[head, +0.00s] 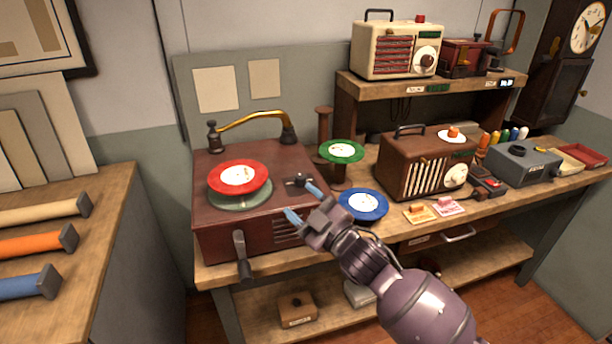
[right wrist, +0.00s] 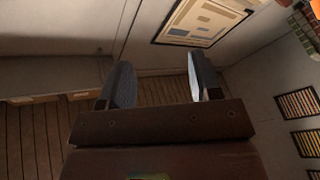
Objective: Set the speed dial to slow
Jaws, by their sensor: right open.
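The dark red record player (head: 216,170) stands at the left end of the wooden bench, with a red record (head: 239,176) on its green turntable. A small dark knob with a pale mark, which looks like the speed dial (head: 296,180), sits on its top at the right. Its markings are too small to read. My right gripper (head: 302,202) is open, its blue-tipped fingers apart near the player's front right corner. One fingertip appears close to the dial; I cannot tell if they touch. The right wrist view shows the two fingers (right wrist: 160,82) apart with nothing between. My left gripper is not in view.
A brass tone arm (head: 250,118) arches over the player's back, and a crank (head: 242,255) hangs at its front. A green record (head: 341,151) on a spindle and a blue record (head: 362,204) are to the right. A brown radio (head: 428,165) stands farther right.

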